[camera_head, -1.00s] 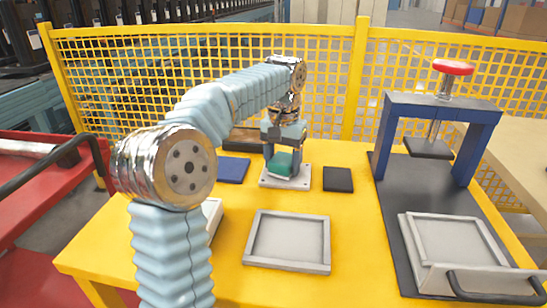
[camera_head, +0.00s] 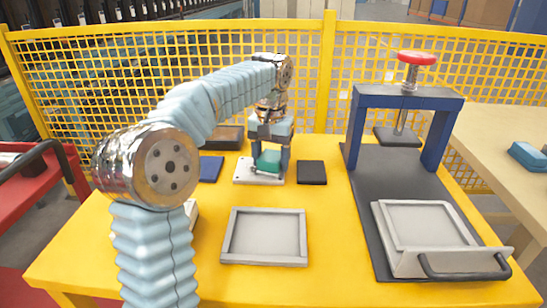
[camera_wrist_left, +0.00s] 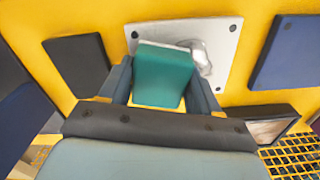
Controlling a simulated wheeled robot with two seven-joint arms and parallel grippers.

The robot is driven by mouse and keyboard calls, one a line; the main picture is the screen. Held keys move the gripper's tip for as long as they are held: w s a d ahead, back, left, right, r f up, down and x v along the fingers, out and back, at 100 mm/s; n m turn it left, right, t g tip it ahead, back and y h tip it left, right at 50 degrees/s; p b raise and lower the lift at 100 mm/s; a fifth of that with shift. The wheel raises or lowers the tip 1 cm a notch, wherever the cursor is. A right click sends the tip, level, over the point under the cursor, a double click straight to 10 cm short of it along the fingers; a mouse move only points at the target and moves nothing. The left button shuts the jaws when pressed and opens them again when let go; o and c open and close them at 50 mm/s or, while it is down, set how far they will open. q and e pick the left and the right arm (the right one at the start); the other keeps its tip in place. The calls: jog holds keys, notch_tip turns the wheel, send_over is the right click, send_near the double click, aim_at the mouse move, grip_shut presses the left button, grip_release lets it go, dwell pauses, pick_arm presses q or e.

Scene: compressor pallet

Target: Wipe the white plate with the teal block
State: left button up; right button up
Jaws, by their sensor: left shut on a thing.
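My left gripper (camera_head: 269,161) is shut on the teal block (camera_head: 267,160), which also shows between its fingers in the left wrist view (camera_wrist_left: 162,78). The white plate (camera_head: 243,172) lies flat on the yellow table, with dark holes at its corners. The block is low over the right part of the plate in the head view; whether it touches is hard to tell. In the left wrist view the block and fingers hide part of the plate (camera_wrist_left: 222,38). A shiny greyish smear (camera_wrist_left: 203,58) shows on the plate beside the block. My right gripper is not in view.
A black pad (camera_head: 311,172) lies right of the plate and a blue pad (camera_head: 210,168) left of it. A grey tray (camera_head: 264,260) lies in front. A blue press frame (camera_head: 355,130) and a handled tray (camera_head: 452,270) stand at right. Yellow mesh fence (camera_head: 328,70) is behind.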

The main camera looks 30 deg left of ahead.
aim_at(244, 168)
pick_arm(q)
jog(key=shift+s+a, duration=0.55)
jog(key=shift+a, duration=0.45)
jog(key=shift+s+a, duration=0.5)
jog(key=shift+a, duration=0.45)
jog(key=shift+s+a, duration=0.55)
jog(key=shift+a, duration=0.45)
jog(key=shift+r, duration=3)
jog(key=shift+r, duration=0.1)
jog(key=shift+r, duration=1.4)
jog(key=shift+d, duration=0.15)
